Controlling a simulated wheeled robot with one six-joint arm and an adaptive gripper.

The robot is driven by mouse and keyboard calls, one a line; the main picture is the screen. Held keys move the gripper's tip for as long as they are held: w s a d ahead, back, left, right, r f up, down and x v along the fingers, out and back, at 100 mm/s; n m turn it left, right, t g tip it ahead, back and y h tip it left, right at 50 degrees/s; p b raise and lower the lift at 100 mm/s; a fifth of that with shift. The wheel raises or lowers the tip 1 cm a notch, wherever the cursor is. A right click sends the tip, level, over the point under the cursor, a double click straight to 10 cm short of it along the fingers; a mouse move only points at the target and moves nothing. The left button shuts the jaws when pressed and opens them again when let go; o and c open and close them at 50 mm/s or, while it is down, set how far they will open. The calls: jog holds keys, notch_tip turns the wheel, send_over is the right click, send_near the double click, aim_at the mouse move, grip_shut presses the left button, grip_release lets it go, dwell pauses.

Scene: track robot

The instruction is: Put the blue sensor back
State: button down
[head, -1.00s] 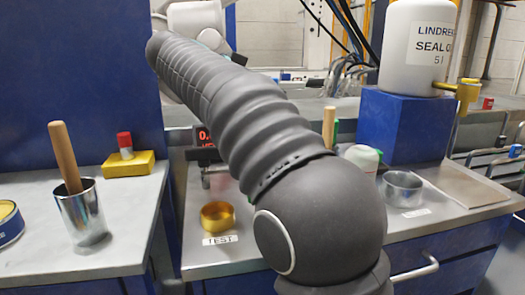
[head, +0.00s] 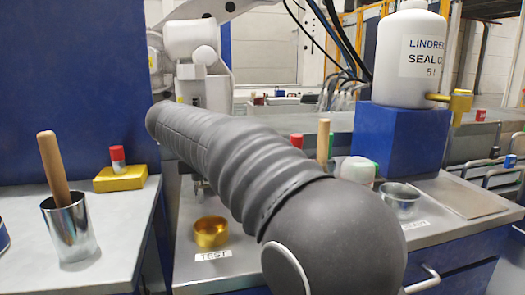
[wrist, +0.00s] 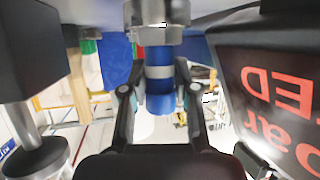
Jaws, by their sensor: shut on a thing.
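In the wrist view the blue sensor (wrist: 160,103) is a blue cylinder with a pale grey band. My gripper (wrist: 157,97) has a dark finger on either side of it and is shut on it. A silver metal collar (wrist: 155,37) shows right above the sensor in the picture; I cannot tell whether it belongs to the sensor or to a holder. A dark display with upside-down red letters (wrist: 280,90) is close on the right. In the head view my arm's dark sleeve hides the gripper and sensor.
In the head view a gold cup (head: 211,232) stands by a TEST label, with a metal dish (head: 399,200) at right. A steel beaker with a wooden handle (head: 68,225) and a yellow block (head: 121,178) stand left. A white seal oil jug (head: 412,55) stands on a blue block (head: 402,135).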

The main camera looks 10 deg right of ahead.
jog(key=shift+f, duration=0.15)
jog(key=c, duration=0.9)
grip_release()
jog(key=v, duration=0.6)
jog(key=p+v, duration=0.1)
jog(key=v, duration=0.5)
jog(key=shift+r, duration=0.3)
